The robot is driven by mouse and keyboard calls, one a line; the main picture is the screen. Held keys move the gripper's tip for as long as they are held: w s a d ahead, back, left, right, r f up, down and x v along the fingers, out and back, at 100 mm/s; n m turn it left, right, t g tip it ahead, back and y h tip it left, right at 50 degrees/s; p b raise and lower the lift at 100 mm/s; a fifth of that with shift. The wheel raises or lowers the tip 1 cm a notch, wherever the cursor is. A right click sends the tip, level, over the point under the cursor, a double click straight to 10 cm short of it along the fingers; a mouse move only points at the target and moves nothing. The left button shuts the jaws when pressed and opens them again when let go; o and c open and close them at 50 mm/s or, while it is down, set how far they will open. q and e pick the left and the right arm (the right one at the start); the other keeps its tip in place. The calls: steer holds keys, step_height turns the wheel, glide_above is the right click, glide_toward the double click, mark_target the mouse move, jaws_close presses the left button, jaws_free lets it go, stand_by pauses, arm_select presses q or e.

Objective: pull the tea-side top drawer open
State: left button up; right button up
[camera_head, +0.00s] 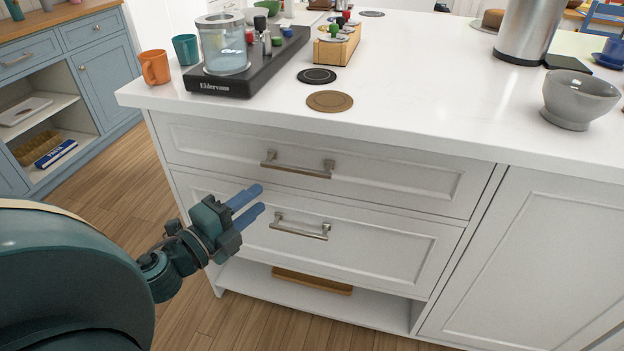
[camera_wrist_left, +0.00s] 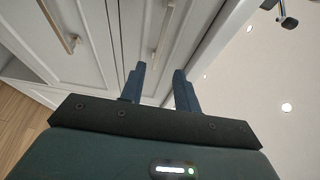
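The white island has a top drawer (camera_head: 375,172) with a metal bar handle (camera_head: 297,166), and the drawer is shut flush. Below it is a second shut drawer (camera_head: 360,240) with its own bar handle (camera_head: 300,228). My left gripper (camera_head: 260,199) is open and empty, in front of the drawers and left of both handles. In the left wrist view, my fingers (camera_wrist_left: 160,72) are spread apart, and the top drawer's handle (camera_wrist_left: 162,32) lies ahead of them, not touched. The lower handle (camera_wrist_left: 58,28) shows at upper left there. My right gripper is not in view.
On the white countertop (camera_head: 430,85) stand a black base with a glass vessel (camera_head: 226,50), orange (camera_head: 155,67) and teal (camera_head: 186,49) mugs, round coasters (camera_head: 330,101) and a grey bowl (camera_head: 578,98). The countertop edge overhangs the top drawer. An open shelf (camera_head: 350,306) lies below.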

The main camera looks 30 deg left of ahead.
mark_target(293, 171)
arm_select(q)
steer(key=w, duration=0.4)
steer(key=w+d, duration=0.1)
steer(key=w, duration=0.3)
steer(key=w+p, duration=0.1)
steer(key=w, duration=0.3)
steer(key=shift+w+d, duration=0.2)
steer(key=shift+d, duration=0.2)
jaws_close()
